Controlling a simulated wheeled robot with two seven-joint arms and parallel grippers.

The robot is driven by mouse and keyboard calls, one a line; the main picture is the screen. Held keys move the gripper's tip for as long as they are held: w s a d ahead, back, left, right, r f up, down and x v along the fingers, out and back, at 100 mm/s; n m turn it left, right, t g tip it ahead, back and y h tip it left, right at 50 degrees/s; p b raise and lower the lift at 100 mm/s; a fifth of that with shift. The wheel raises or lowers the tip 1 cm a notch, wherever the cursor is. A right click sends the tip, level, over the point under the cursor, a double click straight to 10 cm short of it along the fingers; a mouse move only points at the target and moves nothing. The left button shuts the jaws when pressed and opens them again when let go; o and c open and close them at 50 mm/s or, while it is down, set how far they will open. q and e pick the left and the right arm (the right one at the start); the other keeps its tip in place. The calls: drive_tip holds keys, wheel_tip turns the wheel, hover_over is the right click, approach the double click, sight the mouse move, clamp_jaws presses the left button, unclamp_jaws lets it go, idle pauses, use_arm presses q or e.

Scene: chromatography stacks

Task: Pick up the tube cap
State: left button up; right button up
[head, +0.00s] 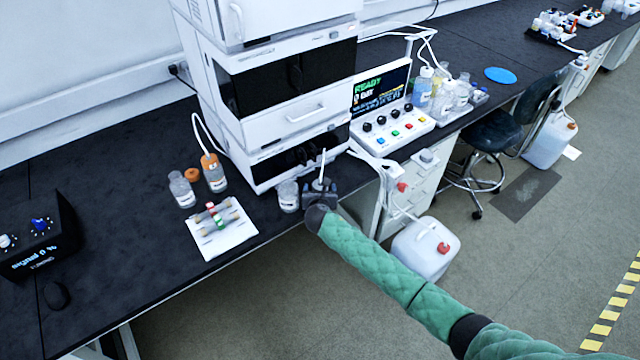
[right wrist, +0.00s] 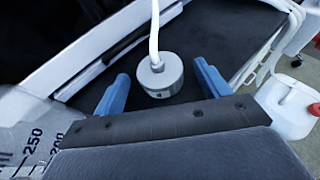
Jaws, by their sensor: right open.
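The tube cap (right wrist: 160,78) is a light grey, round cap with a white tube rising from its top. In the right wrist view it lies between the two blue fingers of my right gripper (right wrist: 161,68), which are spread, with a gap on each side. In the head view the right gripper (head: 320,192) is at the bench's front edge, and the white tube (head: 323,162) stands up from between its fingers. The gripper hides most of the cap there. I cannot tell how far the fingers reach down around it. My left gripper is not in view.
A clear bottle (head: 288,195) stands close left of the gripper; its graduated side (right wrist: 35,145) fills the wrist view's lower left corner. The white instrument stack (head: 290,110) rises just behind. A white mat (head: 215,245) with small tubes lies further left. A control box (head: 395,130) stands right.

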drive_tip(key=shift+w, duration=0.15)
drive_tip(key=shift+c, duration=0.4)
drive_tip(key=c, duration=1)
